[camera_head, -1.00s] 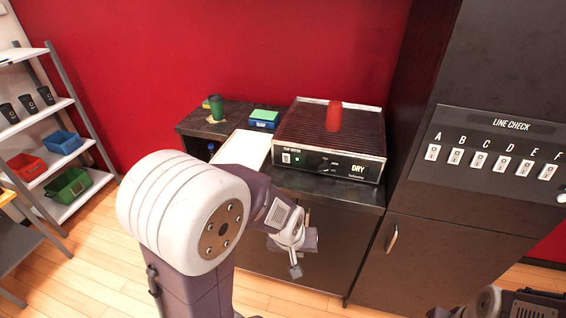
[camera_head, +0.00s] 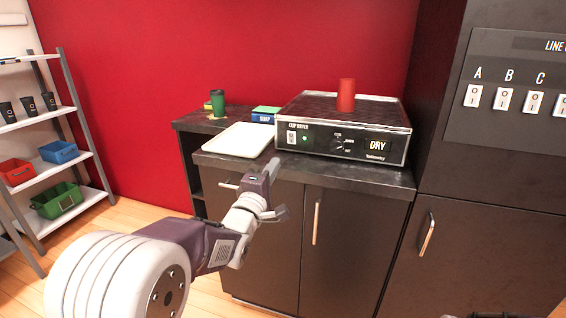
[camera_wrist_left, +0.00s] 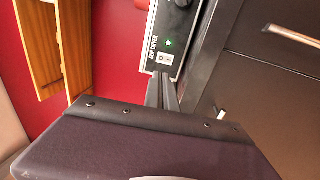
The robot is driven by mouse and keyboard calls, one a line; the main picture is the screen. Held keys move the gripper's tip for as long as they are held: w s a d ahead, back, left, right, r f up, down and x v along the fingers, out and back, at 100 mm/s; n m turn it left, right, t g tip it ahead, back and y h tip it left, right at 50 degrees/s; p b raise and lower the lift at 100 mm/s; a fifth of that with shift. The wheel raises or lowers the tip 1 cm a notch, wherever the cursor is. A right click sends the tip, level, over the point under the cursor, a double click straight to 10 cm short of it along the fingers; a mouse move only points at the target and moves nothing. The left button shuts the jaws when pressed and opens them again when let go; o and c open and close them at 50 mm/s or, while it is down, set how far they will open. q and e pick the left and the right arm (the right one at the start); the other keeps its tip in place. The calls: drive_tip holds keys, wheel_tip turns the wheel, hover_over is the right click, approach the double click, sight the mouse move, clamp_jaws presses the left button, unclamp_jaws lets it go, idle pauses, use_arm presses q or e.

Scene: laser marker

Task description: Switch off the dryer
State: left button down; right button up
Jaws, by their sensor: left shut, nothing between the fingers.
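The cup dryer (camera_head: 345,130) stands on the dark counter, with a red cup (camera_head: 346,95) on top. Its front panel carries a white rocker switch (camera_head: 292,137) at the left end, a lit green lamp (camera_head: 305,138), a dial (camera_head: 337,144) and a display reading DRY (camera_head: 378,147). My left gripper (camera_head: 272,169) is below and left of the switch, in front of the counter edge, apart from the dryer. In the left wrist view its shut, empty fingers (camera_wrist_left: 162,92) point toward the switch (camera_wrist_left: 165,58) and green lamp (camera_wrist_left: 168,43).
A white tray (camera_head: 238,140) lies left of the dryer. Cabinet handles (camera_head: 316,222) stick out below the counter. A tall cabinet with a switch panel (camera_head: 520,80) closes off the right.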

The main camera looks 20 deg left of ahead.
use_arm(q)
drive_tip(key=shift+f, duration=0.1)
drive_tip(key=p, duration=0.7)
approach(292, 135)
drive_tip(key=w, duration=0.1)
drive_tip(key=w+r, duration=0.1)
drive_tip(key=shift+w+r, duration=0.1)
drive_tip(key=shift+w, duration=0.3)
drive_tip(key=w, duration=0.2)
drive_tip(key=shift+w+b, duration=0.3)
drive_tip(key=shift+b, duration=0.1)
drive_tip(key=shift+w+d, duration=0.1)
drive_tip(key=shift+w, duration=0.6)
